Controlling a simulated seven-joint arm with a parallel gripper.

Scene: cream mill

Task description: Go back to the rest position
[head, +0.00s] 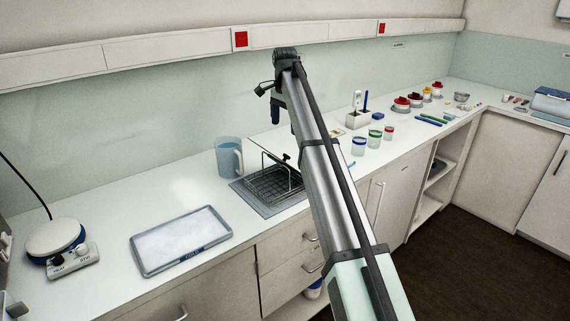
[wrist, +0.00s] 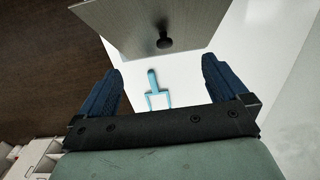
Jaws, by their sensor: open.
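My gripper (wrist: 161,75) is open, with its two dark blue fingers spread wide and nothing between them. In the head view, my gripper (head: 276,113) hangs above the counter near the back wall, partly hidden by my own arm. In the wrist view, a light blue forked piece (wrist: 153,83) shows beyond the fingers against a white surface, apart from them. A grey metal lid with a black knob (wrist: 164,42) lies further out in that view, also apart from the fingers.
Below my arm are a wire basket (head: 272,184) in a recess and a clear jug (head: 228,157). A tray (head: 181,240) and a hotplate (head: 55,238) stand at left. Several coloured-lid jars stand at right.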

